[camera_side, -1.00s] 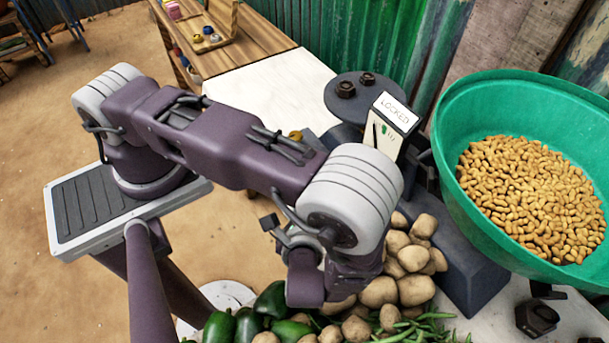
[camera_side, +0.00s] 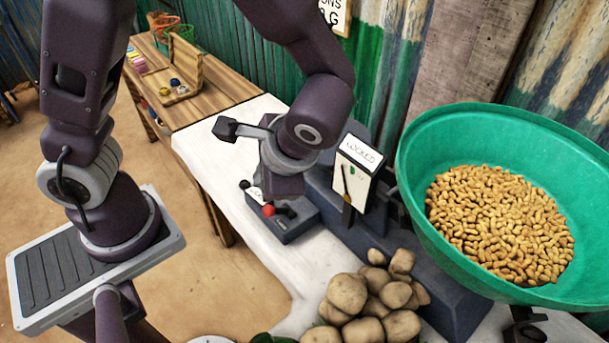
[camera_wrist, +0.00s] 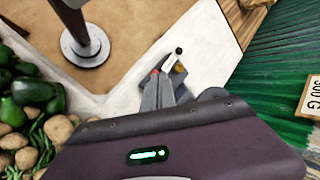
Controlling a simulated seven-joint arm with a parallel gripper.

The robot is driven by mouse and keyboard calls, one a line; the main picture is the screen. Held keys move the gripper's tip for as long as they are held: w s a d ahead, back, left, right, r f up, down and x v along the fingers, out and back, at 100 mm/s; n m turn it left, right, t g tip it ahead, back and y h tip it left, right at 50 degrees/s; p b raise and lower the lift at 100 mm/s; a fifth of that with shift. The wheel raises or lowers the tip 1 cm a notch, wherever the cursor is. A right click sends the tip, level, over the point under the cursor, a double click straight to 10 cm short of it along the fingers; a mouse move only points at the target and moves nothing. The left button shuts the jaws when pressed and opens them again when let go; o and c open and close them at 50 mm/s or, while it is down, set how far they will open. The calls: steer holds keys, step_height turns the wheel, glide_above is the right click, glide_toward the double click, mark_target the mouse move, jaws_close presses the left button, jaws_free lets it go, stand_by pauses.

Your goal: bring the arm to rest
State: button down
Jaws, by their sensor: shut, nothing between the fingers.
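My gripper (camera_side: 287,207) points down over a small dark lever box (camera_side: 290,229) on the pale counter. The arm is folded high above it. The fingers are mostly hidden in the side view; they are shut and hold nothing. The box has a red knob (camera_side: 268,210) and a black knob (camera_side: 245,184). In the wrist view the red knob (camera_wrist: 155,72) and black knob (camera_wrist: 179,50) show just beyond the hand. I cannot tell whether the gripper touches the box.
The balance carries a green bowl (camera_side: 415,150) of peanuts and a dial (camera_side: 357,171) reading LOCKED. Potatoes (camera_side: 372,302) lie in front; green peppers (camera_wrist: 30,92) and beans are near them. A wooden bench (camera_side: 215,97) stands behind. The counter's left part (camera_side: 215,145) is clear.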

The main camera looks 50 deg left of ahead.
steer(key=s+a+r+n+t+h, duration=0.1)
steer(key=s+r+n+t+h, duration=0.1)
steer(key=r, duration=0.5)
steer(key=s+a+r+n+t+h, duration=0.2)
steer(key=s+r+n+t+h, duration=0.1)
steer(key=s+r, duration=0.3)
steer(key=shift+a+r+n+h, duration=0.25)
steer(key=shift+r+h, duration=0.25)
steer(key=shift+h, duration=0.4)
